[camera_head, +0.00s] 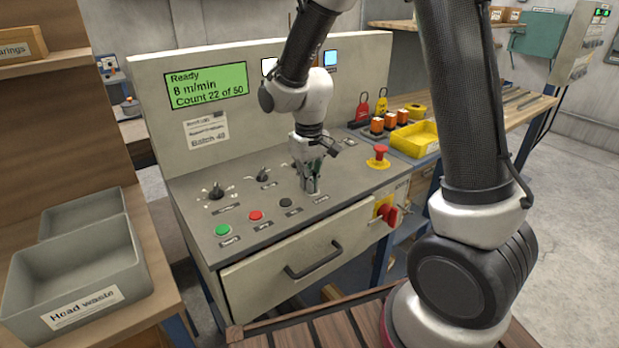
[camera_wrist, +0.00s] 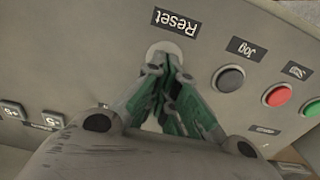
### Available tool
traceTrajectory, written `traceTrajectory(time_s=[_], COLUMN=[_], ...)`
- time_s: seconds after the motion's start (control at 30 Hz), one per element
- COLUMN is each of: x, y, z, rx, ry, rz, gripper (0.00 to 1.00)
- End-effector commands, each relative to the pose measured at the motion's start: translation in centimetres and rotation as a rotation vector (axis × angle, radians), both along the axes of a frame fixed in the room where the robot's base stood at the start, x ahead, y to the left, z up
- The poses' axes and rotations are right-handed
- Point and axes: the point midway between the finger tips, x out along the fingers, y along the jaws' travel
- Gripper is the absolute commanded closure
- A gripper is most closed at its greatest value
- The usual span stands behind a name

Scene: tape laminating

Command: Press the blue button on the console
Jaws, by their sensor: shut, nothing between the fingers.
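The console (camera_head: 262,215) has a sloped grey panel with a row of buttons along its front edge. My gripper (camera_head: 311,188) is shut and empty, pointing down at the right end of that row. In the wrist view my gripper (camera_wrist: 170,75) has its fingertips over a pale round button ring (camera_wrist: 157,47) beside the label "Reset" (camera_wrist: 176,22). The fingers hide the cap inside the ring, so no blue shows there. I cannot tell whether the tips touch it.
Left of my gripper are a black button (camera_head: 285,202), a red button (camera_head: 255,216) and a green button (camera_head: 223,230). Black knobs (camera_head: 217,192) lie behind them. A red emergency stop (camera_head: 379,151) stands to the right. The screen (camera_head: 207,86) reads "Ready".

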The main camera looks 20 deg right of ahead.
Motion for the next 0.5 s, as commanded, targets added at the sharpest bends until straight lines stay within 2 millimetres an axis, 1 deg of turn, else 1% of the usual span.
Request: traceTrajectory(time_s=[0.03, 0.07, 0.17, 0.23, 0.37, 0.5], x=[-0.6, -0.6, -0.5, -0.3, 0.4, 0.6], y=[-0.1, -0.1, -0.2, -0.2, -0.3, -0.4], z=[-0.8, -0.8, -0.2, 0.6, 3.4, 7.0], rx=[-0.004, -0.004, -0.003, -0.002, 0.001, 0.002], ry=[0.019, 0.018, 0.016, 0.012, -0.001, -0.006], rz=[-0.004, -0.004, -0.005, -0.005, -0.003, -0.002], gripper=[1.00, 1.00, 1.00, 1.00, 1.00, 1.00])
